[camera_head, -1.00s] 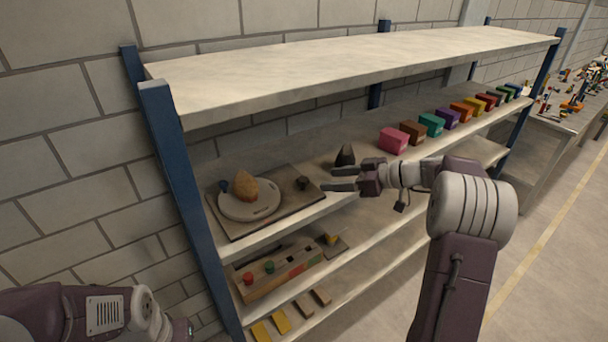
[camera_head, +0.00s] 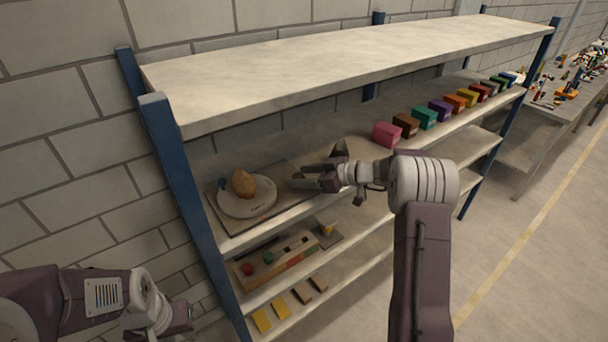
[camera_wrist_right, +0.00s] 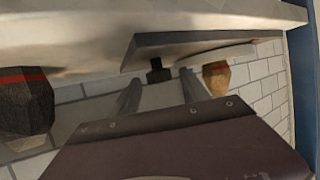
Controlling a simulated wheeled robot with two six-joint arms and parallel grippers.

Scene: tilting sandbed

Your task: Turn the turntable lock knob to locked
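The turntable (camera_head: 262,201) is a pale round disc on a flat board (camera_head: 228,226), on the middle shelf at left. A tan lump (camera_head: 243,183) sits on it. The dark lock knob (camera_wrist_right: 158,72) sticks out from the board in the right wrist view, just beyond and between my right fingertips. In the head view my right gripper hides it. My right gripper (camera_head: 302,178) is open at the board's right end; its two fingers show apart in the wrist view (camera_wrist_right: 159,88). I cannot tell whether they touch the knob. My left gripper (camera_head: 176,318) is at lower left, away from the shelf; its opening is unclear.
A dark pointed object (camera_head: 340,149) stands close behind my right gripper. A row of coloured blocks, starting with a pink one (camera_head: 387,134), runs right along the shelf. The top shelf (camera_head: 330,72) hangs above. A wooden peg block (camera_head: 275,262) lies below.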

